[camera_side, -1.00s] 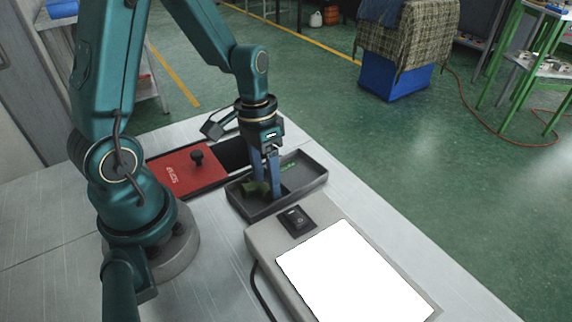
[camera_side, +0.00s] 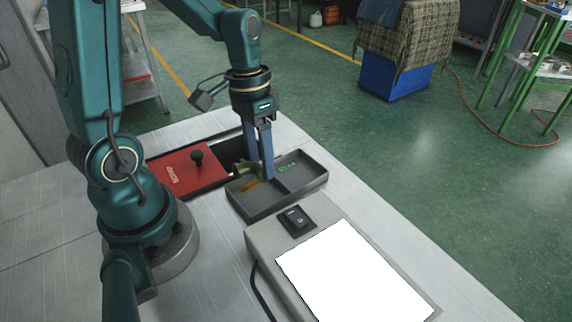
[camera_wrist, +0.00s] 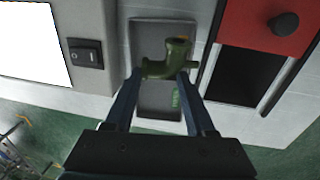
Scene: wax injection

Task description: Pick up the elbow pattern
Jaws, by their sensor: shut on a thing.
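The elbow pattern (camera_side: 247,168) is an olive-green bent pipe piece with flared ends. My gripper (camera_side: 262,174) is shut on it and holds it over the dark grey tray (camera_side: 285,202). In the wrist view, the elbow pattern (camera_wrist: 167,62) sits between the two blue fingertips of my gripper (camera_wrist: 164,76), with its bend and upper flange showing beyond them. The tray (camera_wrist: 139,40) lies beneath it. In the side view, one finger hides part of the elbow pattern.
An orange-brown piece (camera_side: 250,186) lies in the tray's left compartment, and small bright green pieces (camera_side: 288,167) in the right one. A red lid with a black knob (camera_side: 197,158) is behind left. A light panel with a white top (camera_side: 350,275) stands in front.

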